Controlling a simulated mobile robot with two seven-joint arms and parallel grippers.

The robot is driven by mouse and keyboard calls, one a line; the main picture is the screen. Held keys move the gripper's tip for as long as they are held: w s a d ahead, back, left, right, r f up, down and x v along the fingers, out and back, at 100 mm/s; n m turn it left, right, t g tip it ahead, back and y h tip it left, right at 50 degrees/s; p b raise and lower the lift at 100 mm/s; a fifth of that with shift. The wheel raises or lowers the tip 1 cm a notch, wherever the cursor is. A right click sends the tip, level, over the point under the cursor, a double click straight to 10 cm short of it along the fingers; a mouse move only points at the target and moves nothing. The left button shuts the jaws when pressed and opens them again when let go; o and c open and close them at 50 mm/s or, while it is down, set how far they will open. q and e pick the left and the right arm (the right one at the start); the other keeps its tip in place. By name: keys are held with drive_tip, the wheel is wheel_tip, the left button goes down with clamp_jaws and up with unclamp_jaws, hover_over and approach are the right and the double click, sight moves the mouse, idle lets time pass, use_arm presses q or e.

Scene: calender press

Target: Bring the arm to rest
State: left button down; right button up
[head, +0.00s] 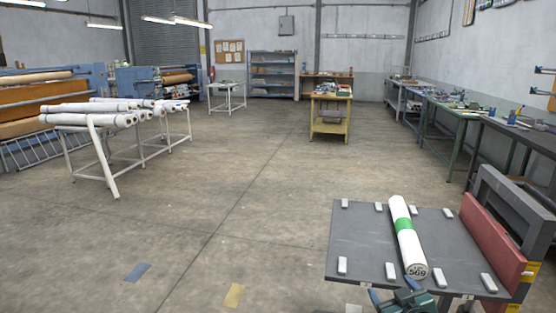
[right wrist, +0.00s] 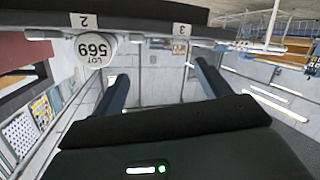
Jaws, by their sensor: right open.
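My right gripper (head: 394,290) is at the near edge of a dark grey rack table (head: 350,240), close to the near end of a white roll. In the right wrist view its two fingers (right wrist: 162,82) are spread with nothing between them. The white roll (head: 406,245) has a green band and lies on the rack between white blocks. Its end reads LOT 569 and also shows in the right wrist view (right wrist: 95,48). I cannot tell whether a finger touches it. My left gripper is not in view.
A red panel (head: 490,245) and grey frame (head: 520,210) stand right of the rack. A white stand (head: 105,165) with several rolls is at left. Workbenches (head: 440,105) line the right wall. A yellow table (head: 330,115) stands farther back. The middle floor is clear.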

drive_tip(key=s+a+f+g+y, duration=0.1)
drive_tip(key=s+a+f, duration=0.3)
drive_tip(key=s, duration=0.6)
drive_tip(key=s+a+f+g+y, duration=0.1)
drive_tip(key=s+a+f, duration=0.3)
drive_tip(key=s, duration=0.5)
drive_tip(key=s+a+f+g+y, duration=0.1)
drive_tip(key=s+a+f, duration=0.3)
drive_tip(key=s, duration=0.6)
drive_tip(key=shift+s+a+m+g, duration=0.4)
drive_tip(key=shift+a+g, duration=0.15)
drive_tip(key=shift+g, duration=0.15)
drive_tip(key=shift+c, duration=0.2)
